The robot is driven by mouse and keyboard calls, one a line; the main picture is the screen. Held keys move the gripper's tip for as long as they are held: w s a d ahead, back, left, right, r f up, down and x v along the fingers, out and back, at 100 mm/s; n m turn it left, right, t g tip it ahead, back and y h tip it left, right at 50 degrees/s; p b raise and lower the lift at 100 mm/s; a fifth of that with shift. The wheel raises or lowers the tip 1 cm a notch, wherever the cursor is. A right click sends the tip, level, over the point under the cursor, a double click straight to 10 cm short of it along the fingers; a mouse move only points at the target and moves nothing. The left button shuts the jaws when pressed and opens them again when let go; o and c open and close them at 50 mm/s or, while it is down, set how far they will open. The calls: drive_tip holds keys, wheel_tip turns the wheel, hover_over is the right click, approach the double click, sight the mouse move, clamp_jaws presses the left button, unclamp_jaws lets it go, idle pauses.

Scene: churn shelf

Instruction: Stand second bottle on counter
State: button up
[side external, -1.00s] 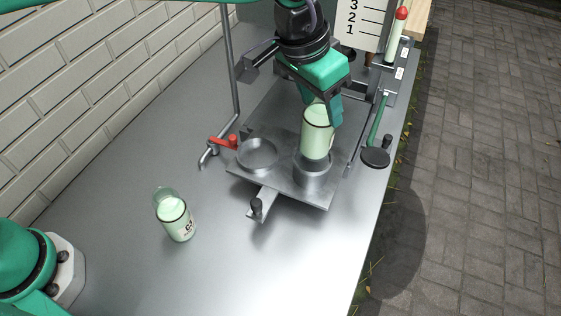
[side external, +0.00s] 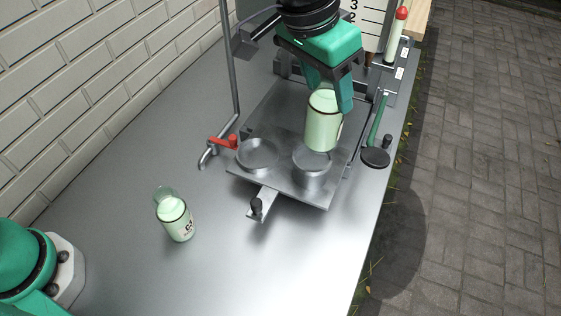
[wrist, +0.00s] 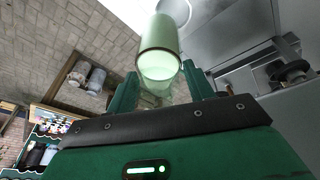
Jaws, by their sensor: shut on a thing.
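My gripper (side external: 330,92) is shut on a pale green bottle (side external: 322,128). It holds the bottle upright or nearly so, just above the right-hand round cup (side external: 311,170) of the metal plate. In the wrist view the held bottle (wrist: 160,50) sits between the two green fingers (wrist: 162,88). Another bottle (side external: 178,222), with milky green contents and a dark mark on its label, stands on the metal counter (side external: 120,190) at the lower left. My gripper is well apart from that bottle.
The left-hand cup (side external: 259,155) is empty. A red-handled tap (side external: 222,142) stands left of the plate (side external: 285,190). A black knob (side external: 256,206) is at the plate's front. A green lever (side external: 377,122) is at the right. The front counter is clear.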

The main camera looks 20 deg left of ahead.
drive_tip(key=s+d, duration=0.3)
drive_tip(key=s, duration=0.4)
drive_tip(key=s+d, duration=0.3)
drive_tip(key=s, duration=0.5)
wheel_tip(320, 180, down, 13)
drive_tip(key=shift+w+a+r+g+h, duration=0.15)
drive_tip(key=shift+w+r+g+h, duration=0.05)
drive_tip(key=shift+w+g+h, duration=0.2)
drive_tip(key=shift+f, duration=0.1)
drive_tip(key=shift+f, duration=1.9)
drive_tip(key=shift+w+a, duration=0.2)
drive_tip(key=shift+w, duration=0.15)
drive_tip(key=shift+f, duration=0.2)
drive_tip(key=shift+f, duration=0.35)
